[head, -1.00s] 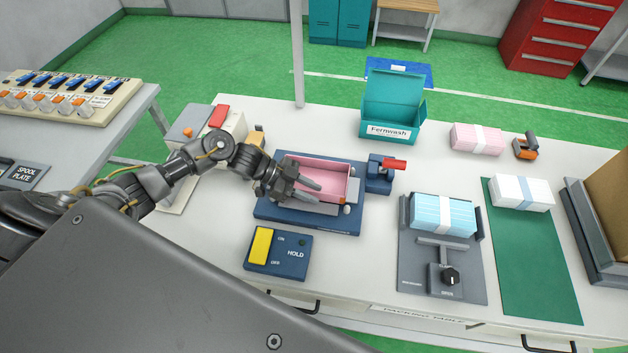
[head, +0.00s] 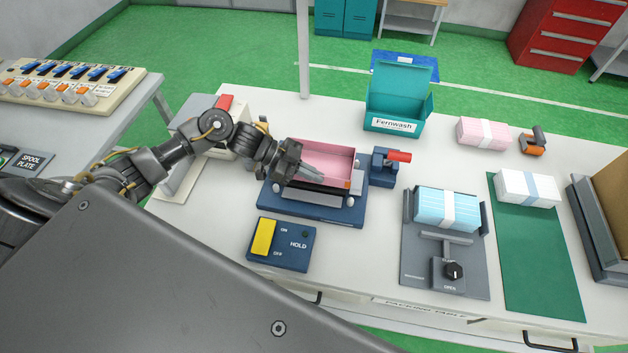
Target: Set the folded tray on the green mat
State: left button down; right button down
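The pink folded tray (head: 325,160) is an open box at the blue forming fixture (head: 310,212), a little above its bed. My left gripper (head: 305,173) reaches over the tray's near left side, its fingers close together on the tray's wall. The exact contact is partly hidden by the fingers. The green mat (head: 540,256) lies at the right of the table, with a white banded pack (head: 528,188) at its far end. The rest of the mat is bare. My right gripper is not in view.
A blue block with a red handle (head: 398,156) stands right of the fixture. A grey holder with blue banded masks (head: 447,208) lies between fixture and mat. A teal Fernwash box (head: 394,108) stands behind. The HOLD switch box (head: 281,245) is in front.

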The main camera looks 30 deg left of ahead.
pick_arm(q)
notch_tip(320, 180, up, 6)
jog(key=shift+r+b, duration=0.15)
jog(key=shift+b, duration=0.2)
jog(key=s+r+n+t+y+b, duration=0.1)
jog(key=s+r+n+t+y, duration=0.1)
jog(key=r, duration=0.4)
jog(key=shift+s+a+n+t, duration=0.2)
jog(key=shift+s+n+t, duration=0.35)
jog(key=shift+n+t, duration=0.55)
